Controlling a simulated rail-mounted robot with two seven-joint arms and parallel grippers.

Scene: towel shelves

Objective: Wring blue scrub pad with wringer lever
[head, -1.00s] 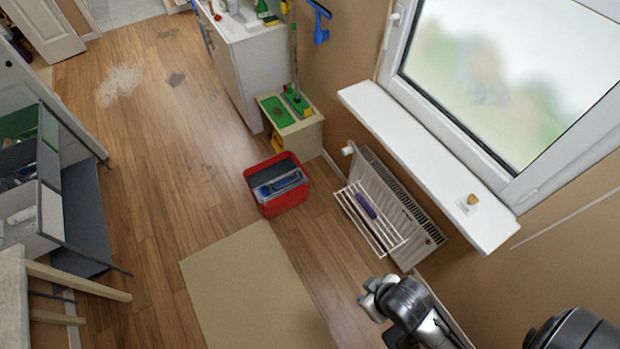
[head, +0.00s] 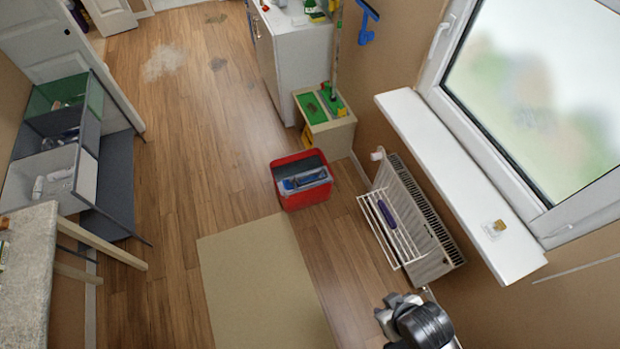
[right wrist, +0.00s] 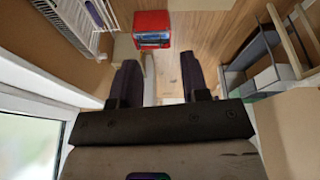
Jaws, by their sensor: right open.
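A red bucket (head: 290,205) stands on the wood floor in the middle of the head view. A dark wringer part and a blue piece (head: 304,181) show in its top. I cannot tell whether the blue piece is the scrub pad or part of the wringer, and I cannot make out the lever. The red bucket also shows at the top of the right wrist view (right wrist: 150,20). My right gripper (head: 384,314) is at the lower right of the head view, well apart from the bucket. In the right wrist view its two dark fingers (right wrist: 160,72) are spread with nothing between them. My left gripper is out of view.
A radiator (head: 428,235) with a white drying rack (head: 393,235) holding a purple item (head: 387,215) is along the right wall, under a windowsill (head: 460,185). A beige mat (head: 262,285) lies before the bucket. Bins (head: 45,170) and a table (head: 28,265) stand left. The floor between is clear.

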